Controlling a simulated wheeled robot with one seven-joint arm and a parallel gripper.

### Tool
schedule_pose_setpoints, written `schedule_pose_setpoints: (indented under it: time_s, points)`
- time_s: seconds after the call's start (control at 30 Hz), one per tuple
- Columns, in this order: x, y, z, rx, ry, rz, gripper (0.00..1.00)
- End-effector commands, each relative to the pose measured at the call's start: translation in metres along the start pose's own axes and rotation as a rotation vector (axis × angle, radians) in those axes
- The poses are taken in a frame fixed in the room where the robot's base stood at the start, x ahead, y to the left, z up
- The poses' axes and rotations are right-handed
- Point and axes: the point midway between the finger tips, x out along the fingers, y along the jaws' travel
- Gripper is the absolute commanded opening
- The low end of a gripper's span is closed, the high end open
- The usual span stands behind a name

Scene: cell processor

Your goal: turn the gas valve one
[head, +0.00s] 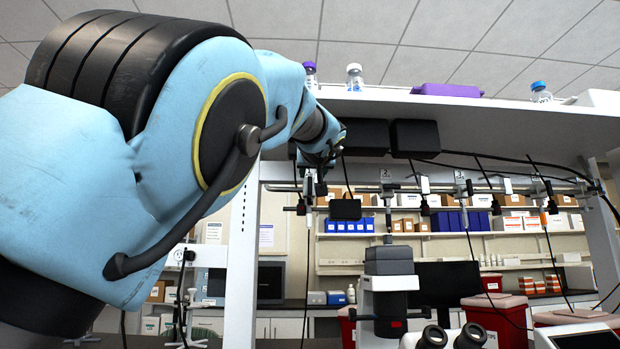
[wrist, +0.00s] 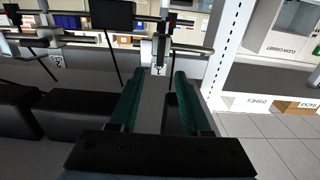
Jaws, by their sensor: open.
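My gripper (wrist: 159,74) is open and empty, with its two green fingers apart. In the head view my gripper (head: 322,158) is at the far end of my arm, just under the shelf. Gas valve one appears to be the white and black fitting (wrist: 160,52) just beyond the fingertips in the wrist view, with a small label in front of it. It lines up with the gap between the fingers, and I cannot tell how far off it is. In the head view valve one (head: 320,188) hangs at the left end of the rail, partly behind my gripper.
Valve two (head: 424,185) and other labelled valves hang farther right along the rail, with cables dangling. Black boxes (head: 414,139) are under the overhead shelf (head: 480,118). A white upright (head: 241,265) stands at the left. A microscope (head: 389,285) stands below.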

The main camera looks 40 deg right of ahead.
Motion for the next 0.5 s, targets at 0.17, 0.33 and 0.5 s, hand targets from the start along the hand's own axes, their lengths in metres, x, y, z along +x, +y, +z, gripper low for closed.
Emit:
schedule_pose_setpoints:
  time_s: [0.17, 0.33, 0.5]
  points:
    - [0.032, -0.002, -0.007, 0.003, -0.002, -0.005, 0.47]
    - [0.058, -0.002, -0.005, 0.003, -0.003, -0.004, 0.47]
    - [0.076, -0.001, -0.004, 0.002, -0.001, -0.003, 0.47]
